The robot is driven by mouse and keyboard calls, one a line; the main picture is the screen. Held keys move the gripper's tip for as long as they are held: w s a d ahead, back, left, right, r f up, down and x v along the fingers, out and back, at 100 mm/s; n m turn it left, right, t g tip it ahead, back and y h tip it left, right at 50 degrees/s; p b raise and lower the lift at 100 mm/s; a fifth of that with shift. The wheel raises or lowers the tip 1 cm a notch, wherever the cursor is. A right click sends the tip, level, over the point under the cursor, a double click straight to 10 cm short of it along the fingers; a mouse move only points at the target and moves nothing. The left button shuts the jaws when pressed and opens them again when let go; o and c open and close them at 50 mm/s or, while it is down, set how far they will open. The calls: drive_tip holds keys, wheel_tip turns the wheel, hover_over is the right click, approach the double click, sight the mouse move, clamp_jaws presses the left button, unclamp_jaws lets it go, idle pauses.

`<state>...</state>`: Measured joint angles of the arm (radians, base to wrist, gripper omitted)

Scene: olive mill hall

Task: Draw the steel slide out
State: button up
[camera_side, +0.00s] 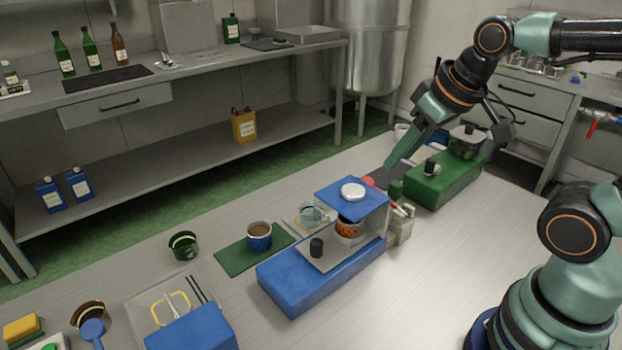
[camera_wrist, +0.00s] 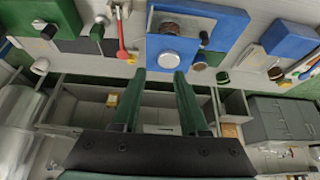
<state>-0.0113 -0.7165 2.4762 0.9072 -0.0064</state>
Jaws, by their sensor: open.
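The steel slide (camera_side: 333,262) is a flat grey plate on a long blue base (camera_side: 292,287), with a black knob (camera_side: 316,247) standing on it. Its far part lies under a clear-sided housing with a blue top (camera_side: 334,194) and a round silver cap (camera_side: 352,191). The wrist view shows the blue unit (camera_wrist: 232,22), the silver cap (camera_wrist: 170,28) and the black knob (camera_wrist: 204,37) beyond the fingertips. My gripper (camera_side: 390,164) is open and empty, beyond the housing and apart from the slide. Its fingers show in the wrist view (camera_wrist: 162,76).
A green unit (camera_side: 425,193) with a black knob stands right of the blue one. A cup (camera_side: 259,237) on a green mat (camera_side: 233,257) stands left. The table's front (camera_side: 400,310) is clear.

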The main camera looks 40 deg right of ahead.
drive_tip(key=w+a+f+n+g, duration=0.2)
drive_tip(key=w+a+n+g, duration=0.1)
drive_tip(key=w+a, duration=0.25)
drive_tip(key=n+g, duration=0.2)
approach(317, 242)
drive_tip(key=f, duration=0.9)
drive_tip(key=shift+w+f, duration=0.2)
drive_tip(key=shift+f, duration=0.15)
clamp_jaws()
idle(0.9)
